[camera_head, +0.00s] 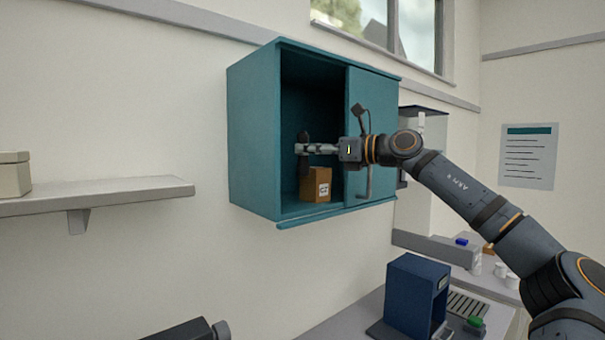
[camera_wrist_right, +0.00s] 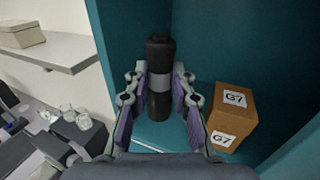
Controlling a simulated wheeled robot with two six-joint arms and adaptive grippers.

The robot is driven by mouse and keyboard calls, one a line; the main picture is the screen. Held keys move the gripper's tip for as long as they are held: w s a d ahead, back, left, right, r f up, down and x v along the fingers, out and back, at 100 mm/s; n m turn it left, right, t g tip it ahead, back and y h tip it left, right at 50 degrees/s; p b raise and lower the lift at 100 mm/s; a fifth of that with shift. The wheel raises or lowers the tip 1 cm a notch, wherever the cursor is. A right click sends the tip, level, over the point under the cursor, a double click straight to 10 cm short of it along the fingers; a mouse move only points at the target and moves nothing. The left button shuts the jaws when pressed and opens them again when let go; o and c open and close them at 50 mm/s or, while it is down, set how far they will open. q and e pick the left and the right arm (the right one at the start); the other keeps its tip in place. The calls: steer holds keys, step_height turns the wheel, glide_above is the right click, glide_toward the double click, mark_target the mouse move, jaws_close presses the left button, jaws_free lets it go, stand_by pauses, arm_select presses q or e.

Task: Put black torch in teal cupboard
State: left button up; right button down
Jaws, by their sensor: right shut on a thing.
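The teal cupboard (camera_head: 252,140) hangs on the wall, its left side open and a sliding door (camera_head: 372,95) covering the right side. My right gripper (camera_head: 302,149) reaches into the opening from the right. It is shut on the black torch (camera_head: 304,136), a dark upright cylinder with a grey band. In the right wrist view the torch (camera_wrist_right: 161,52) stands upright between the finger pads, above or on the teal cupboard floor; I cannot tell if it touches. My left gripper is not in view.
A brown box (camera_head: 315,185) marked G7 stands on the cupboard floor, right of the torch in the wrist view (camera_wrist_right: 232,115). A grey shelf (camera_head: 110,192) with a pale box (camera_head: 14,175) is at left. A blue device (camera_head: 412,290) stands on the counter below.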

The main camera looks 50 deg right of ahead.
steer(key=w+f+b, duration=0.1)
steer(key=f, duration=0.2)
steer(key=w+d+f, duration=0.1)
steer(key=f, duration=0.2)
steer(key=w+d+f+b, duration=0.1)
steer(key=f, duration=0.2)
steer(key=shift+w+b, duration=0.3)
steer(key=shift+w, duration=0.05)
steer(key=shift+r, duration=0.2)
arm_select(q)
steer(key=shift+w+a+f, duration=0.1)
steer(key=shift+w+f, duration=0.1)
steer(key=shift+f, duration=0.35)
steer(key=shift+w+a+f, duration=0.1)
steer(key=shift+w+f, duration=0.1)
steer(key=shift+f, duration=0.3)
arm_select(e)
steer(key=shift+f, duration=0.1)
steer(key=c, duration=1.6)
jaws_free()
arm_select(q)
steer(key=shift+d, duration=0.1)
arm_select(e)
steer(key=o, duration=0.5)
steer(key=shift+c, duration=0.2)
